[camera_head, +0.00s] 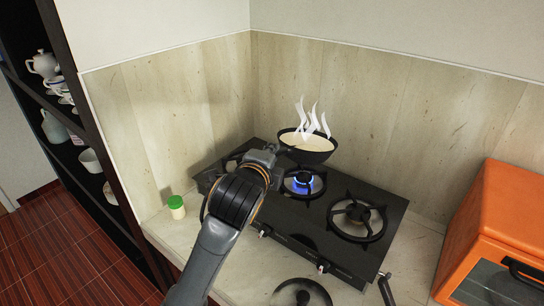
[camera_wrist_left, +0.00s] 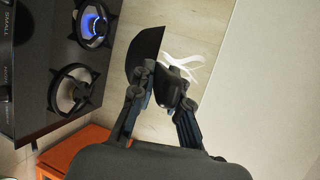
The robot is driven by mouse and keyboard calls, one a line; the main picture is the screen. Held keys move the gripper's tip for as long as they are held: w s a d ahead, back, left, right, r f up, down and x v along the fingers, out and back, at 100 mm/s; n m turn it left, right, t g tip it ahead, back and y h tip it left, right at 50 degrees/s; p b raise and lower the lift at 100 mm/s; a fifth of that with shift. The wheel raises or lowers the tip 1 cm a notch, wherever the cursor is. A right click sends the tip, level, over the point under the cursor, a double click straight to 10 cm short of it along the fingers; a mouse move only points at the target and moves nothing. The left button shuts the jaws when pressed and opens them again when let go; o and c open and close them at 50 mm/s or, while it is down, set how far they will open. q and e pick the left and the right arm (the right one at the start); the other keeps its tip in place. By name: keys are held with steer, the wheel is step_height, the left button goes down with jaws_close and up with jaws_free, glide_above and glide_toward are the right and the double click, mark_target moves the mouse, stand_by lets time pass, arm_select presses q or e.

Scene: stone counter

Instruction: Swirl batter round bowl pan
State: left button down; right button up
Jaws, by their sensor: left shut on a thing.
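The dark bowl pan (camera_head: 308,154) is held tilted over the back of the stove, near the lit burner (camera_head: 303,182). Pale batter (camera_head: 308,142) lies inside it and white wisps of steam rise from it. My left gripper (camera_head: 270,152) is shut on the pan's handle, at the pan's left. In the left wrist view the pan (camera_wrist_left: 142,52) shows edge-on beyond my left gripper (camera_wrist_left: 160,95), with the handle between the fingers. The batter is hidden there. A dark piece at the bottom right of the head view may be my right gripper (camera_head: 386,289); its state is unclear.
The black stove (camera_head: 330,258) has a blue flame at its middle burner and an unlit burner (camera_head: 357,219) to the right. A green-capped jar (camera_head: 176,207) stands left. A dark round lid (camera_head: 302,293) lies in front. An orange oven (camera_head: 500,235) stands right. Walls close in behind.

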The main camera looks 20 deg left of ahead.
arm_select(q)
steer(key=shift+s+a+f+n+t+b, duration=0.15)
steer(key=shift+s+f+t+b, duration=0.35)
steer(key=shift+b, duration=0.75)
steer(key=shift+s+a+f+n+t+b, duration=0.1)
steer(key=shift+s+f+t+b, duration=0.15)
steer(key=shift+f+b, duration=0.7)
steer(key=shift+s+a+f+n+t+b, duration=0.15)
steer(key=shift+s+f+t+b, duration=0.25)
steer(key=shift+b, duration=1.15)
steer(key=shift+r, duration=0.15)
